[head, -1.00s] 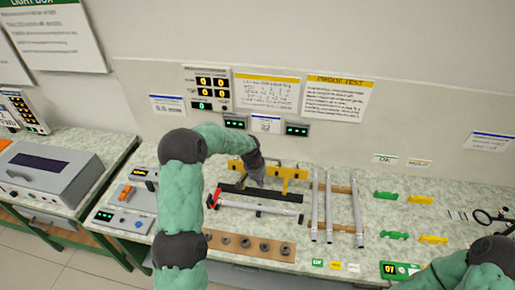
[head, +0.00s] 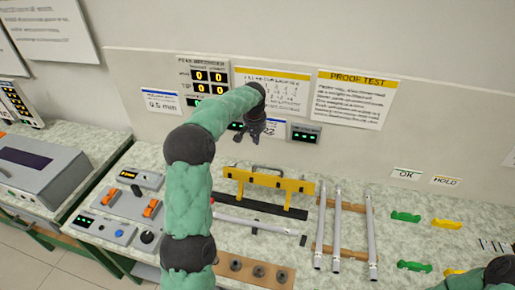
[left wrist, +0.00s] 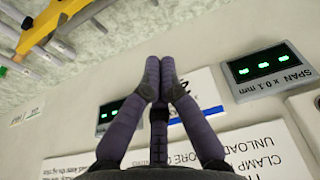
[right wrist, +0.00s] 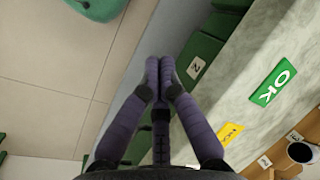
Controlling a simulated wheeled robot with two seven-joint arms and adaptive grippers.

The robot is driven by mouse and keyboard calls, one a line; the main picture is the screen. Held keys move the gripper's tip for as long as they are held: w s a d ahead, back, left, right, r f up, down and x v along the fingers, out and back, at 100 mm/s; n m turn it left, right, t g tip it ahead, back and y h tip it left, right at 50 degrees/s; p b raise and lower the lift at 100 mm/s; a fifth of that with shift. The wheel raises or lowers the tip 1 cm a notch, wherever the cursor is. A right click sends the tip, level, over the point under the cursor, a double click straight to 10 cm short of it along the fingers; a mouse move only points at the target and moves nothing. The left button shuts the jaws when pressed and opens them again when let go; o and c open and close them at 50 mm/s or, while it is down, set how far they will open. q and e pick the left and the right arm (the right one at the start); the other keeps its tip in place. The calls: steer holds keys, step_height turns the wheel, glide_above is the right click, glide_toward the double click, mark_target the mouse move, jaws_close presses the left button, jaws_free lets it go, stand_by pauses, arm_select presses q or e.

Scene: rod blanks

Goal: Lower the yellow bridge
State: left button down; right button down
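The yellow bridge (head: 297,185) stands behind the long black bar (head: 292,212) on the bench in the head view.
A silver rod (head: 258,228) lies in front of the bar. Several upright-looking rods (head: 338,225) lie on a wooden rack to the right. A brown block with holes (head: 252,272) is in front. Control boxes (head: 118,228) stand left, displays (head: 305,133) behind.

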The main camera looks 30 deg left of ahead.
arm_select(q)
steer(key=b+x, duration=0.1)
steer(key=x, duration=0.8)
steer(key=shift+s+d, duration=0.15)
steer(key=shift+s, duration=0.4)
steer(key=shift+s+d+r+b, duration=0.1)
steer(key=shift+s+d+b, duration=0.15)
steer(key=shift+s, duration=0.45)
steer(key=shift+s+d+r+b, duration=0.1)
steer(key=shift+s+d+b, duration=0.1)
steer(key=shift+s, duration=0.45)
